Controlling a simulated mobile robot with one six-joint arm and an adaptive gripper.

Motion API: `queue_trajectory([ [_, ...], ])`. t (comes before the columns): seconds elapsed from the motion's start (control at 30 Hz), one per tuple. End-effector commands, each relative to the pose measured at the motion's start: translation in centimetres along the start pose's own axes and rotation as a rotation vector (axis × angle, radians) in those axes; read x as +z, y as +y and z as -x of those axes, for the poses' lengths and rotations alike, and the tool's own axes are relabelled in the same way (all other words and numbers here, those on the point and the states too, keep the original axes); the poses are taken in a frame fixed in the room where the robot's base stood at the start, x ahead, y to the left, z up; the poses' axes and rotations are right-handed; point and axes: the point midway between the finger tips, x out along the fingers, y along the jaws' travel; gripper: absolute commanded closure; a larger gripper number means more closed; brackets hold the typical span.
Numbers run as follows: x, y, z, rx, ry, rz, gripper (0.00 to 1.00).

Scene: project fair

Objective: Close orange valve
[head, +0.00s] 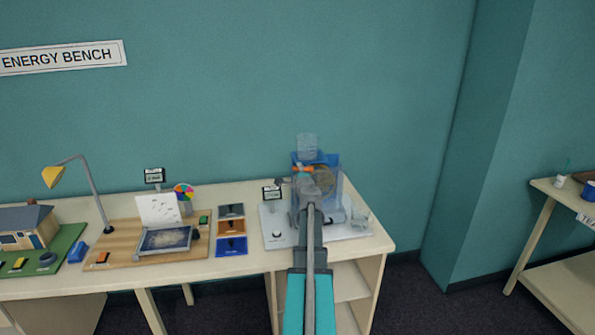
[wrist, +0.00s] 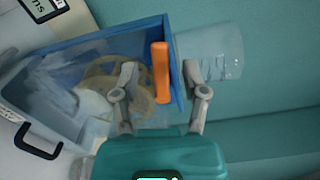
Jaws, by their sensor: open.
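The orange valve (head: 303,169) shows in the head view as a small orange bar at the front of a clear blue-edged box on the bench. In the wrist view it is an upright orange lever (wrist: 160,72) near the box's blue rim. My gripper (wrist: 160,78) is open, with one finger on each side of the lever in that picture. I cannot tell whether either finger touches it. In the head view my gripper (head: 312,180) is in front of the box and hides part of it.
The blue-edged box (wrist: 95,42) holds a tan wheel (wrist: 112,80). A clear container (wrist: 212,52) is beside it. The box stands on a white board (head: 273,228) with a clear cup (head: 360,217). A small label stand (head: 271,193) is to the left.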

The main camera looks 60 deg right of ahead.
Motion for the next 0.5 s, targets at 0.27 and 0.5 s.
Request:
queue_trajectory([
  [0.27, 0.0, 0.0, -2.0, 0.000, 0.001, 0.000, 0.43],
  [0.5, 0.0, 0.0, -2.1, 0.000, 0.000, 0.000, 0.43],
])
